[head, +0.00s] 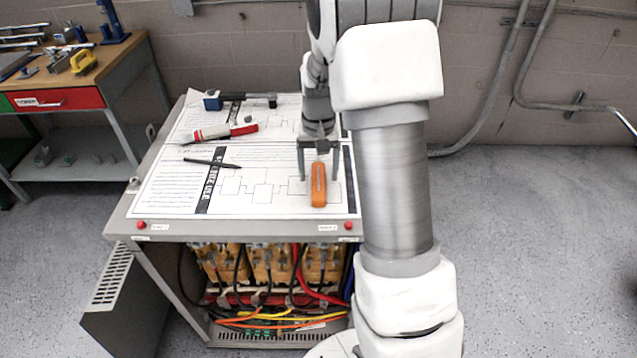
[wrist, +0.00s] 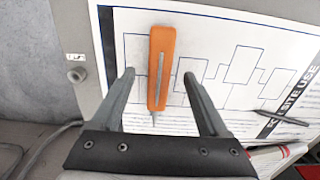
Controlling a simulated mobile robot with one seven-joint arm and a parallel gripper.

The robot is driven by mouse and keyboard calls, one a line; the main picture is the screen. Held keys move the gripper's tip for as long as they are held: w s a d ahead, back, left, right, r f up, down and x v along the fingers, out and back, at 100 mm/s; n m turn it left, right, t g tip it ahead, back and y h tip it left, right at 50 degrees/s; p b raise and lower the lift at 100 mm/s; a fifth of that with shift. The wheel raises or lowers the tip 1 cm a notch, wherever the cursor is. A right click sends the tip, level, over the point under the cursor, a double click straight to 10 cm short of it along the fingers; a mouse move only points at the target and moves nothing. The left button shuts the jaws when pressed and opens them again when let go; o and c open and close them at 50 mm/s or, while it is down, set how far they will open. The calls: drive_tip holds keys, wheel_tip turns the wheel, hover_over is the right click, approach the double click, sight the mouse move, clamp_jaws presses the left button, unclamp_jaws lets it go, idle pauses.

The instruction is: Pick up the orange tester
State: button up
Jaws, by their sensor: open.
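The orange tester (head: 318,186) lies on the printed sheet near the right front of the cabinet top. It has a grey strip along its length and a thin metal tip, which shows in the wrist view (wrist: 161,68). My gripper (head: 319,179) is open above the tester, with one finger on each side. In the wrist view the fingers of my gripper (wrist: 159,72) are apart, and the tester lies between them without visible contact. The exact height of the fingertips over the sheet is hard to tell.
A black pen (head: 212,163), a red and white tool (head: 226,132) and a blue and black tool (head: 240,101) lie on the sheets to the left and behind. The cabinet top (head: 118,228) has red knobs at its front edge. A workbench (head: 137,42) stands at the left.

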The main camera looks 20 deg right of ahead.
sight(319, 183)
drive_tip(key=shift+f, duration=1.6)
clamp_jaws()
